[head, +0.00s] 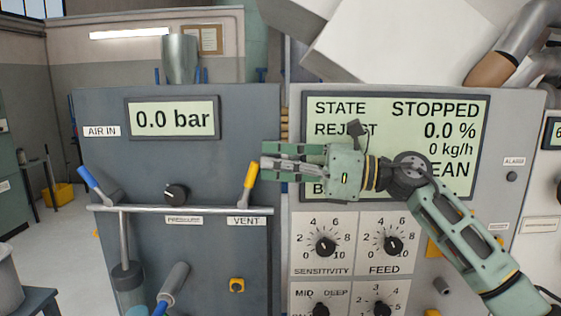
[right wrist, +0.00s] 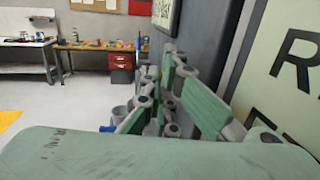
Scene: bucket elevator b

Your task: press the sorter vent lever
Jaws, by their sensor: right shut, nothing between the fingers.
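The vent lever (head: 250,176) has a yellow handle and stands nearly upright, tilted slightly right, on the grey panel above the VENT label (head: 247,221). My right gripper (head: 265,160) is shut and empty. It reaches in from the right, pointing left, with its fingertips right beside the upper end of the yellow handle. I cannot tell whether they touch. In the right wrist view the green fingers (right wrist: 165,105) run alongside the dark panel, and the lever is not visible. My left gripper is not in view.
A horizontal pipe (head: 150,209) runs below both levers. A black knob (head: 176,194) sits between them. The pressure display (head: 171,118) reads 0.0 bar. My right arm covers part of the sorter screen (head: 470,130).

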